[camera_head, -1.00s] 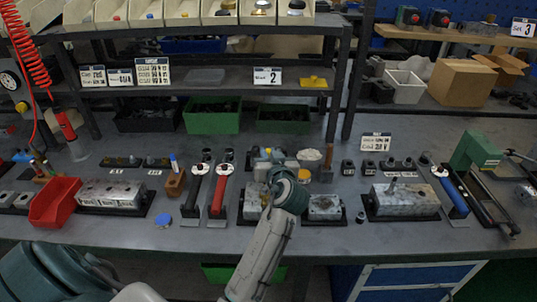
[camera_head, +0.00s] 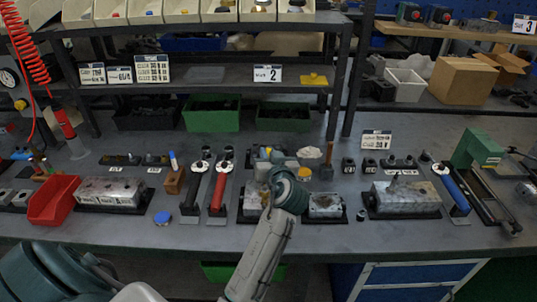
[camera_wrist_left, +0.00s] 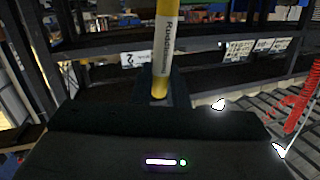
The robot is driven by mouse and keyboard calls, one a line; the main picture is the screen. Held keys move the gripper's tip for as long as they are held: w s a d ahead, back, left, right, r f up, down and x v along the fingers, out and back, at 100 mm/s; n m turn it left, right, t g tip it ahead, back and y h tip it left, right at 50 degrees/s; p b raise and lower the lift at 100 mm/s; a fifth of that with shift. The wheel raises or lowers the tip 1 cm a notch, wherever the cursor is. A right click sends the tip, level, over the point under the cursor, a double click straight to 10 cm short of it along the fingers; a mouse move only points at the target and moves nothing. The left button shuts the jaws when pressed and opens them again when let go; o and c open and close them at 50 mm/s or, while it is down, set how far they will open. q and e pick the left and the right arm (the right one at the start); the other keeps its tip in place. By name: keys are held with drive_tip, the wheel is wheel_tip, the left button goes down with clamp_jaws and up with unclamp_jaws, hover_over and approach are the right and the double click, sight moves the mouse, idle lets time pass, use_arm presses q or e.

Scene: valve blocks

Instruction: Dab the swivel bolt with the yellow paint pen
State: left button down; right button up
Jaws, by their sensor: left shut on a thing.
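The yellow paint pen (camera_wrist_left: 162,50) stands upright in the left wrist view, with a white printed label on its barrel. My left gripper (camera_wrist_left: 160,92) is shut on its lower part. In the head view my left gripper (camera_head: 275,176) is over the middle valve block (camera_head: 253,196), and my wrist hides much of that block. The pen cannot be made out clearly there. The swivel bolt cannot be picked out with certainty; an upright bolt-like stub (camera_head: 394,180) stands on the right valve block (camera_head: 405,199). My right gripper is not in view.
A small metal block (camera_head: 325,206) lies right of my wrist. Red-handled (camera_head: 218,193) and black-handled tools stand to its left. A red bin (camera_head: 54,200), another valve block (camera_head: 110,191) and a green press (camera_head: 476,150) are farther out. The bench's front strip is mostly clear.

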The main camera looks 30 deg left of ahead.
use_arm(q)
drive_tip(key=shift+f, duration=0.15)
idle(0.8)
idle(0.5)
drive_tip(key=shift+r+p, duration=0.5)
drive_tip(key=shift+r, duration=0.45)
drive_tip(key=shift+r+p, duration=1.4)
drive_tip(key=shift+r, duration=0.65)
drive_tip(key=shift+r+p, duration=0.4)
drive_tip(key=shift+r, duration=0.2)
